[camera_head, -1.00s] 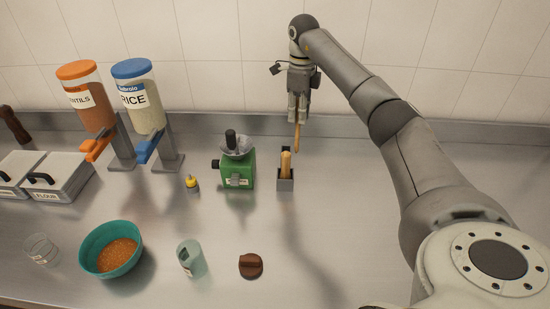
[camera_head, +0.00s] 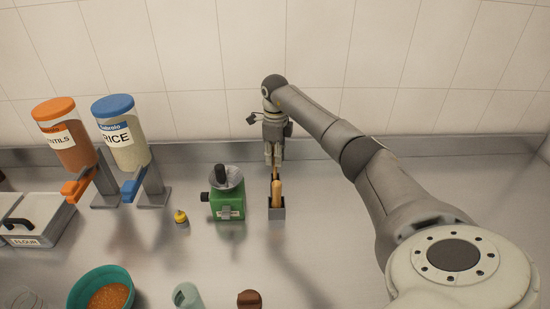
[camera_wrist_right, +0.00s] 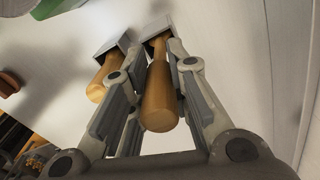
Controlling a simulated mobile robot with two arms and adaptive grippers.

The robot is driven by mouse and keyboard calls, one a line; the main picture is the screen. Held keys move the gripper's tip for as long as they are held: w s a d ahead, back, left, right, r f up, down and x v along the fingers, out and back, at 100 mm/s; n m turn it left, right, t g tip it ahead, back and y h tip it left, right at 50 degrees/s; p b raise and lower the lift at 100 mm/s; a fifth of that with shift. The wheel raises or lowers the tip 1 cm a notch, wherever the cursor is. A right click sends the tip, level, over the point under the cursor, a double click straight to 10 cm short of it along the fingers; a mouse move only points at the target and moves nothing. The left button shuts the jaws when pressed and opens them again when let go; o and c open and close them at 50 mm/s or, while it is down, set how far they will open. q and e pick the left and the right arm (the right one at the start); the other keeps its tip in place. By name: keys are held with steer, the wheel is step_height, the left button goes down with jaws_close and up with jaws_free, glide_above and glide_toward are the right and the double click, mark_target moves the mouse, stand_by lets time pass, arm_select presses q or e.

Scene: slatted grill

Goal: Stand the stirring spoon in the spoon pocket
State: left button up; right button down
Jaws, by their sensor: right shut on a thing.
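My right gripper (camera_head: 274,160) is above and just behind the small grey spoon pocket (camera_head: 277,213) on the counter. It is shut on the stirring spoon (camera_wrist_right: 158,95), whose wooden handle stands between the fingers in the right wrist view. The spoon's far end meets a grey box opening (camera_wrist_right: 153,27) there; I cannot tell whether it is inside or just over it. In the head view the spoon's thin lower part (camera_head: 276,172) is mostly hidden behind another wooden handle (camera_head: 277,192), which stands in the front grey pocket and shows left in the wrist view (camera_wrist_right: 101,78). My left gripper is out of view.
A green grinder (camera_head: 228,206) stands close left of the pocket, with a small yellow-topped bottle (camera_head: 181,217) beyond it. Orange (camera_head: 68,140) and blue (camera_head: 122,135) dispensers stand further left. A teal bowl (camera_head: 78,288) is at the front. The counter right of the pocket is clear apart from my arm.

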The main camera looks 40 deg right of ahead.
steer(key=shift+f, duration=0.95)
steer(key=c, duration=1.4)
jaws_free()
arm_select(q)
steer(key=shift+w+r, duration=0.25)
steer(key=shift+r, duration=0.05)
arm_select(e)
steer(key=shift+o, duration=0.2)
